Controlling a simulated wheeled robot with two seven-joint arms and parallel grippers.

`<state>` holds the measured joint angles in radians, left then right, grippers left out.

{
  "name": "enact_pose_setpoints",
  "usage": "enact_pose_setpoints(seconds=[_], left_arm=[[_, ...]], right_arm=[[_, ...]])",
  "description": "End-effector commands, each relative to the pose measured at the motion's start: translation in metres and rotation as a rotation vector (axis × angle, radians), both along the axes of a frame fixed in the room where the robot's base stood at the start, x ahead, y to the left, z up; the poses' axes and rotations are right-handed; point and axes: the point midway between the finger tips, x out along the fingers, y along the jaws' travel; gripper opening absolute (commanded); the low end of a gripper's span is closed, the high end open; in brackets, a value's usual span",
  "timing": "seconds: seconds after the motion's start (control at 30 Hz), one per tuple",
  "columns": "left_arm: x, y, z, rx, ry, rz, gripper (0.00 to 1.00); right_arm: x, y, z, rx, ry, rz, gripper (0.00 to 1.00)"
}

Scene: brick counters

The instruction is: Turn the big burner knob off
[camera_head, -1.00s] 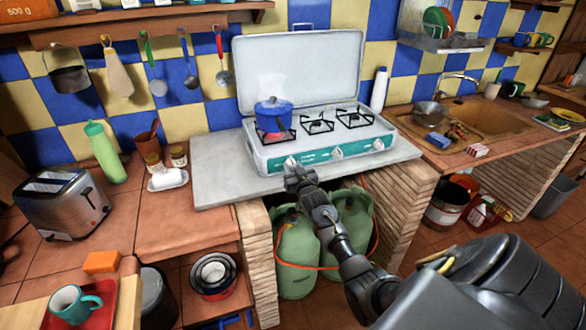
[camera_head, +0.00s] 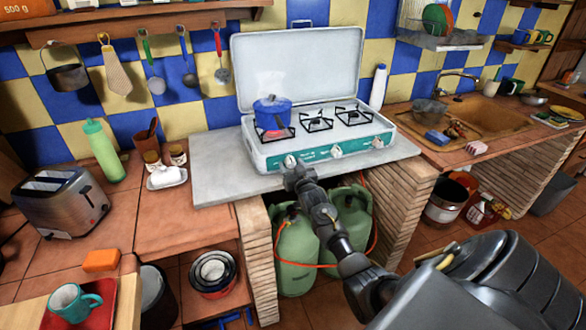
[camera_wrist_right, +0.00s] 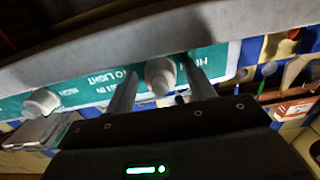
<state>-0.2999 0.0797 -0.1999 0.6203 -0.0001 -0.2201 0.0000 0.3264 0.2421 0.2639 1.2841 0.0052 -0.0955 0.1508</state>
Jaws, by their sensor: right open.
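The white stove (camera_head: 262,150) has a teal front panel with white knobs. The left knob (camera_head: 290,161) lies below the burner under the blue pot (camera_head: 272,110), where a red glow shows. The middle knob (camera_head: 336,152) and right knob (camera_head: 378,143) are farther right. My right gripper (camera_head: 291,172) is at the left knob. In the right wrist view, a white knob (camera_wrist_right: 159,77) sits between the open fingers of this gripper (camera_wrist_right: 160,70); firm contact cannot be told. Another knob (camera_wrist_right: 42,102) is to the left there. My left gripper is not in view.
The raised stove lid (camera_head: 300,70) stands behind the burners. Green gas bottles (camera_head: 297,255) with an orange hose stand under the slab (camera_head: 215,175). A toaster (camera_head: 62,200) and butter dish (camera_head: 166,178) are on the left counter.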

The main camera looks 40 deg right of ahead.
Motion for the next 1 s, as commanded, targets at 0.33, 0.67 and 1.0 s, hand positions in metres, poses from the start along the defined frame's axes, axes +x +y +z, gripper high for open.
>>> enact_pose_setpoints(seconds=[0.33,0.67,1.0], left_arm=[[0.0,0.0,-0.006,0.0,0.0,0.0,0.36],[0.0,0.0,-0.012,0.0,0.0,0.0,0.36],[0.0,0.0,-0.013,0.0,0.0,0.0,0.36]], right_arm=[[-0.043,0.015,-0.003,0.0,0.001,0.0,0.55],[-0.093,0.033,-0.002,0.0,0.0,0.001,0.55],[-0.102,0.036,0.0,0.001,0.001,0.0,0.55]])
